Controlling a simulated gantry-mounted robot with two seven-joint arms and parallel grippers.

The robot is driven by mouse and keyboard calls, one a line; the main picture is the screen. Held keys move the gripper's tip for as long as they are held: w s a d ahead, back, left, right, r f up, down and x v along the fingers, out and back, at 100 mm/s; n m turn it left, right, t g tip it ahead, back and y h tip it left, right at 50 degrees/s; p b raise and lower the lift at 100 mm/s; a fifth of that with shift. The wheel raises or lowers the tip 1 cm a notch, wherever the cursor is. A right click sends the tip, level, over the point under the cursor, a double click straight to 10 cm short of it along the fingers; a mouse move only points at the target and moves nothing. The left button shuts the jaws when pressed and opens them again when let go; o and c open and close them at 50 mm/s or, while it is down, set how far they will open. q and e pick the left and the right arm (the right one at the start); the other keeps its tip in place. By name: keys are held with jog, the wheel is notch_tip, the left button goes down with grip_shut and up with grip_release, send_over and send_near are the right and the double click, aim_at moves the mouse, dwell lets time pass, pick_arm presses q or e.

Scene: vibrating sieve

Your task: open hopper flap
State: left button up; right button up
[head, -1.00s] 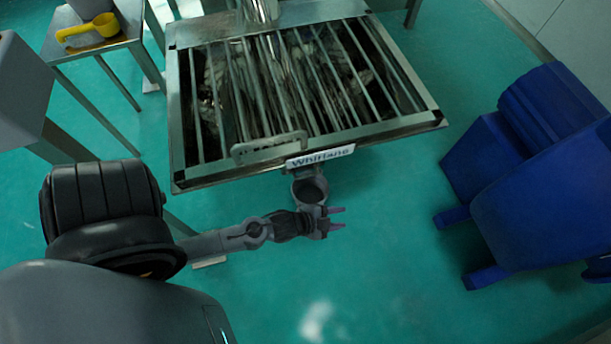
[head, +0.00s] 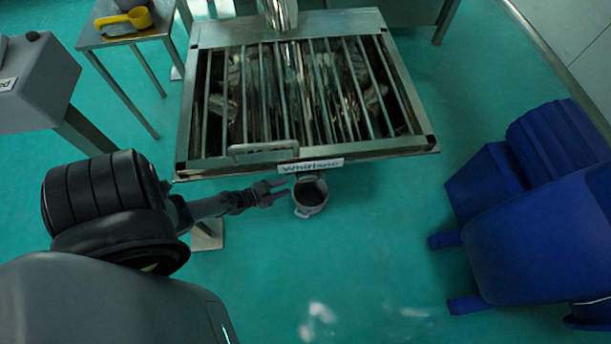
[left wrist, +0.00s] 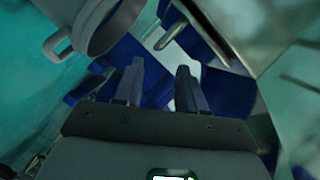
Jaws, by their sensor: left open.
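The metal hopper (head: 207,165) of the sieve stands in the upper middle of the head view, covered by a barred grate (head: 318,90) with a handle (head: 263,147) at its front edge. I cannot tell for certain which part is the flap. A grey round outlet with a lug (head: 311,207) hangs below the front label; it also shows at the upper left of the left wrist view (left wrist: 62,45). My left gripper (head: 276,192) is open and empty, just left of the outlet and below the hopper's front edge. Its two fingers also show in the wrist view (left wrist: 160,78).
A large blue bin-like object (head: 540,215) stands on the right. A small table (head: 88,38) with a yellow scoop (head: 140,17) is at the upper left. A grey box-like unit (head: 38,85) stands at the left. The green floor in front is clear.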

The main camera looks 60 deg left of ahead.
aim_at(305, 180)
pick_arm(q)
jog(key=b+x, duration=0.4)
jog(key=x, duration=0.5)
jog(key=shift+w+d+f, duration=0.1)
jog(key=shift+w, duration=0.05)
jog(key=shift+w+f, duration=0.1)
jog(key=shift+w, duration=0.2)
grip_shut()
